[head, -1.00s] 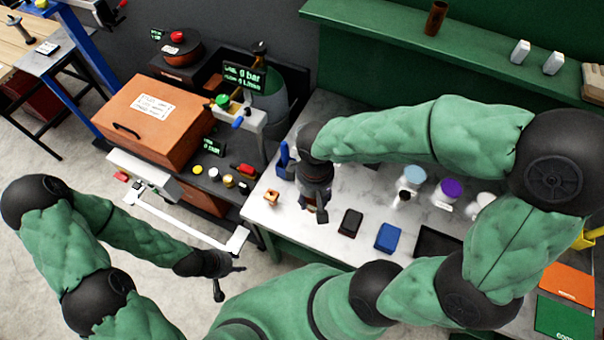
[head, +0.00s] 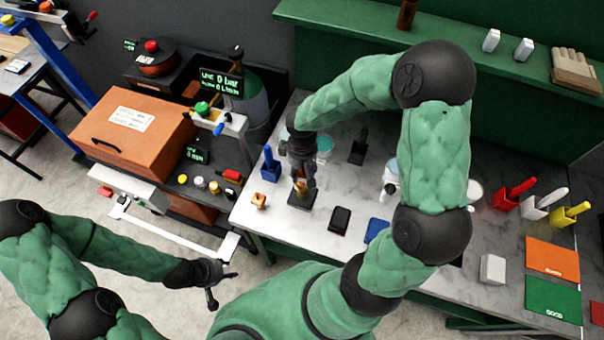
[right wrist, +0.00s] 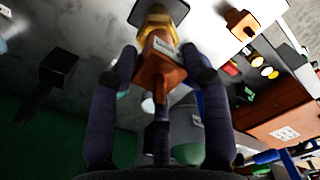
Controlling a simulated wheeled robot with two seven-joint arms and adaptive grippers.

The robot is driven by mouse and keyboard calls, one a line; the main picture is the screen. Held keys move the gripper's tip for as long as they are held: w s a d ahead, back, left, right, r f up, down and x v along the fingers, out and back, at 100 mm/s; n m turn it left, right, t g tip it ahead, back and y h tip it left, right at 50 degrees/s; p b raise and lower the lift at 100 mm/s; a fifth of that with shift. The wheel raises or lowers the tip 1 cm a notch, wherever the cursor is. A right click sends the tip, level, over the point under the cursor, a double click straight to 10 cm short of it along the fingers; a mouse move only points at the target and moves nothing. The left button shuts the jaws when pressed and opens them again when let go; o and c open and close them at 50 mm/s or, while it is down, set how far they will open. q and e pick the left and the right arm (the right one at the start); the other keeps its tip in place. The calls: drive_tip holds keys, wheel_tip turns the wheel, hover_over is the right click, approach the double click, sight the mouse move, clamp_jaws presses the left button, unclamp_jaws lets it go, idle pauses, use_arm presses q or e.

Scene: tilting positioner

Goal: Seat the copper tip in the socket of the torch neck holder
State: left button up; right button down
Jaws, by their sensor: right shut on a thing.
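My right gripper (head: 301,182) is over the white bench, pointing down. In the right wrist view its fingers (right wrist: 162,70) are shut on a copper-coloured block with a pale label, which I take as the copper tip (right wrist: 157,70). Just beyond it is a yellow-brass part (right wrist: 155,22) on a dark block, likely the torch neck holder (right wrist: 178,8); the dark block (head: 302,200) also shows in the head view below the gripper. The tip overlaps the brass part; I cannot tell whether it touches or is seated. My left gripper (head: 222,280) is open and empty, away from the bench.
A small orange-tan piece (head: 259,201) and a blue holder (head: 270,165) stand left of the dark block. A black block with an upright part (head: 358,148) stands behind right. A black pad (head: 340,219) lies to the right. An orange case (head: 133,130) is further left.

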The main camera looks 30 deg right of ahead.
sight(302, 175)
drive_tip(key=shift+w+d+f, duration=0.2)
drive_tip(key=shift+f, duration=0.15)
wheel_tip(302, 175, down, 3)
drive_tip(key=shift+w+f, duration=0.1)
drive_tip(key=shift+f, duration=0.05)
drive_tip(key=shift+f, duration=0.15)
drive_tip(key=c, duration=0.6)
unclamp_jaws()
